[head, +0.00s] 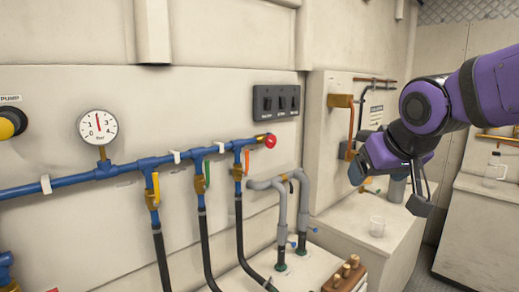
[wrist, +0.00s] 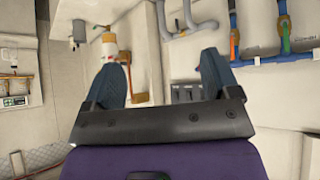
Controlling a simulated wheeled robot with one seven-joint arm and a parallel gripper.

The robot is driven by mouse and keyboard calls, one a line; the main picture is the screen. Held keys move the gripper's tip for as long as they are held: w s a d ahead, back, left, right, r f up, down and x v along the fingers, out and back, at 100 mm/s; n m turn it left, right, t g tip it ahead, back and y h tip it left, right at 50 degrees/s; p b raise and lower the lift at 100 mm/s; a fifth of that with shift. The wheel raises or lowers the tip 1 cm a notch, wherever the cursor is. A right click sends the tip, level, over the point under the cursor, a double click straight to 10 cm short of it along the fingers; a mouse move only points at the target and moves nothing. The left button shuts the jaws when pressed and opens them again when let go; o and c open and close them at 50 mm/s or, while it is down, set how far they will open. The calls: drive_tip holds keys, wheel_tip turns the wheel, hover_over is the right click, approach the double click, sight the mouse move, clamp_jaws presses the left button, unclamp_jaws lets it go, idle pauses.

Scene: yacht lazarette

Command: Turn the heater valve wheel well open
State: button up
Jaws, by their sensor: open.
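A small round red wheel (head: 270,141) sits at the right end of the blue pipe (head: 120,170) on the left wall. No readable label marks it as the heater valve. My gripper (head: 388,190) is open and empty, well to the right of the red wheel and apart from it, its fingers pointing down. In the wrist view my gripper (wrist: 162,68) shows two spread fingers with nothing between them that they touch.
A switch panel (head: 276,101) is above the red wheel. Valves with yellow, green and orange handles hang along the pipe, and grey bent pipes (head: 275,185) rise below. A copper-coloured bracket (head: 342,101) is left of my arm.

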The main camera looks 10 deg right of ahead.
drive_tip(key=w+d+r+t, duration=0.2)
drive_tip(key=w+t, duration=0.1)
drive_tip(key=w, duration=0.9)
drive_tip(key=n+t+y, duration=0.3)
drive_tip(key=t+y, duration=0.2)
drive_tip(key=y, duration=0.5)
approach(272, 143)
drive_tip(key=x, duration=1)
drive_tip(key=shift+w, duration=0.2)
drive_tip(key=shift+c, duration=0.5)
drive_tip(key=c, duration=0.8)
